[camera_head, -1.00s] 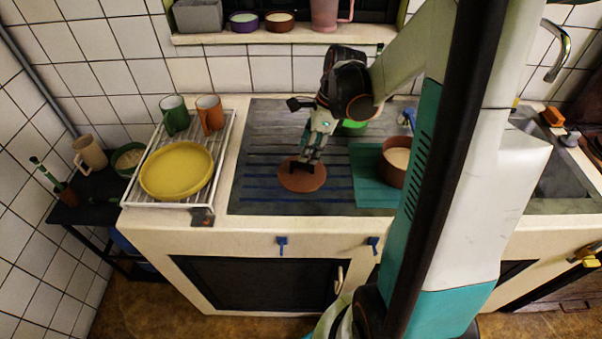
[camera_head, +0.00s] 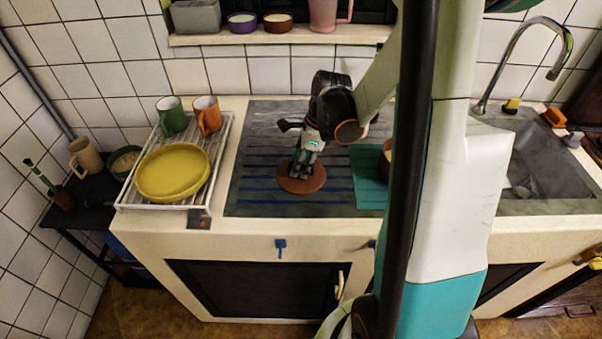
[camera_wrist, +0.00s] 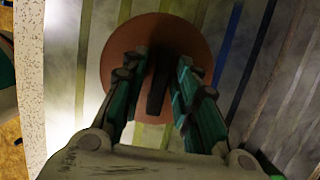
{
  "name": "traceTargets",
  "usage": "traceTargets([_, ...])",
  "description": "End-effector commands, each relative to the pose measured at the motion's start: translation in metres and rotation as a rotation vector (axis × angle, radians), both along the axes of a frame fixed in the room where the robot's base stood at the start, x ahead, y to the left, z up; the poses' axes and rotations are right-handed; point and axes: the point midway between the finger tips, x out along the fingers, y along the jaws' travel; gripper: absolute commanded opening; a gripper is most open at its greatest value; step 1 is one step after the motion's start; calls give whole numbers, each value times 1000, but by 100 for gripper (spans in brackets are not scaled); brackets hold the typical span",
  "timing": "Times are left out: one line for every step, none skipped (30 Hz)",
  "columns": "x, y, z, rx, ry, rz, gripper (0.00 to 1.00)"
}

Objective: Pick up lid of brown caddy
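The brown lid (camera_head: 300,187) is a flat round disc lying on the dark striped worktop panel. In the wrist view the lid (camera_wrist: 120,52) shows a dark upright handle (camera_wrist: 158,82) at its middle. My gripper (camera_head: 302,174) is right over the lid, pointing down. In the wrist view my gripper (camera_wrist: 162,82) is open, one finger on each side of the handle, with gaps visible beside it. A brown pot (camera_head: 386,158), likely the caddy, stands on a teal board to the right, mostly hidden behind my arm.
A white rack (camera_head: 206,180) with a yellow dish (camera_head: 172,172) and green and orange mugs stands left of the lid. The teal board (camera_head: 368,180) lies to the right, and the sink (camera_head: 545,165) is beyond my arm. A window shelf (camera_head: 280,37) holds bowls.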

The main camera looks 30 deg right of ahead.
Motion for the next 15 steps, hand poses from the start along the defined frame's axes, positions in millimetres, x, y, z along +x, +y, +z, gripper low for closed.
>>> traceTargets([0, 0, 0, 0, 0, 0, 9])
traceTargets([0, 0, 0, 0, 0, 0, 2])
traceTargets([0, 0, 0, 0, 0, 0, 0])
traceTargets([0, 0, 0, 0, 0, 0, 0])
traceTargets([0, 0, 0, 0, 0, 0, 0])
traceTargets([0, 0, 0, 0, 0, 0, 0])
traceTargets([0, 0, 0, 0, 0, 0, 0])
traceTargets([0, 0, 0, 0, 0, 0, 0])
traceTargets([0, 0, 0, 0, 0, 0, 0])
traceTargets([0, 0, 0, 0, 0, 0, 0])
traceTargets([0, 0, 0, 0, 0, 0, 0])
traceTargets([0, 0, 0, 0, 0, 0, 0])
traceTargets([0, 0, 1, 0, 0, 0, 0])
traceTargets([0, 0, 1, 0, 0, 0, 0])
traceTargets([0, 0, 3, 0, 0, 0, 0])
